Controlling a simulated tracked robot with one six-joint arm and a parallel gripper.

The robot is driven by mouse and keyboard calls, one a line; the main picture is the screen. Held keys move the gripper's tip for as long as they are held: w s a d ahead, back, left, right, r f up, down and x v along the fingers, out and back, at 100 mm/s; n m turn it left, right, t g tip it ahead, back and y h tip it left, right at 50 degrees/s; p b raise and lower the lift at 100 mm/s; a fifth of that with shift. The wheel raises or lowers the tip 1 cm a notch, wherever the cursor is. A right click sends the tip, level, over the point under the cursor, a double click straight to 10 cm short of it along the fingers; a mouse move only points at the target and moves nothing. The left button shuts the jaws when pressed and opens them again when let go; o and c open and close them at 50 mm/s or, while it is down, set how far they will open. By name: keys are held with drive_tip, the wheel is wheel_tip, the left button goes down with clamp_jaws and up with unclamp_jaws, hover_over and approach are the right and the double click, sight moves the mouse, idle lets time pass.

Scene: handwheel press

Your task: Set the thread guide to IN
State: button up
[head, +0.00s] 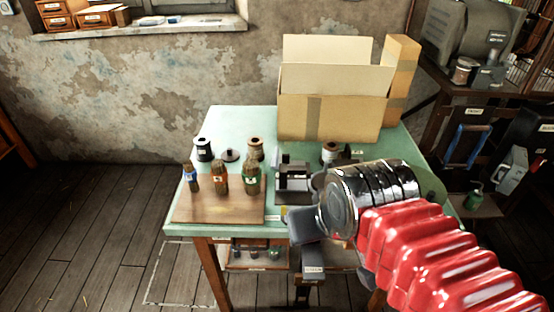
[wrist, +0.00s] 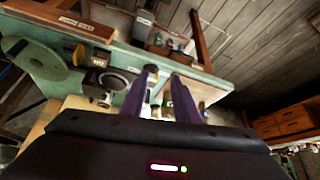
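A grey metal machine (head: 293,183) stands on the green table, left of my wrist in the head view. My arm covers part of the area to its right. I cannot pick out the thread guide or its IN mark for certain in either view. In the wrist view, a dark fitting with a round ring (wrist: 114,82) lies at the table edge, left of my fingers. My gripper (wrist: 164,76) shows two dark fingers standing apart, with no object clearly held between them. In the head view my wrist hides most of the fingers.
A dark workbench with machinery (head: 465,45) stands at right. Floor is clear at left.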

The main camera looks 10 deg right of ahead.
sight(277, 152)
idle(0.3)
drive_tip(key=w+d+f+m, duration=0.1)
drive_tip(key=w, duration=1)
drive_tip(key=w+d+f+m+g, duration=0.1)
drive_tip(key=w+d+f, duration=0.1)
drive_tip(key=w, duration=0.9)
drive_tip(key=w+d+f+m, duration=0.1)
drive_tip(key=w+d, duration=0.1)
drive_tip(key=w, duration=0.9)
drive_tip(key=shift+d+f+g+y, duration=0.1)
drive_tip(key=shift+f+g+y, duration=0.05)
drive_tip(key=shift+g+y, duration=0.2)
drive_tip(key=shift+t, duration=0.55)
drive_tip(key=w+r, duration=0.3)
drive_tip(key=shift+w+r, duration=0.25)
drive_tip(key=shift+r, duration=0.05)
drive_tip(key=shift+f, duration=0.1)
drive_tip(key=x, duration=1.3)
drive_tip(key=shift+w+f, duration=0.1)
drive_tip(key=shift+f, duration=0.15)
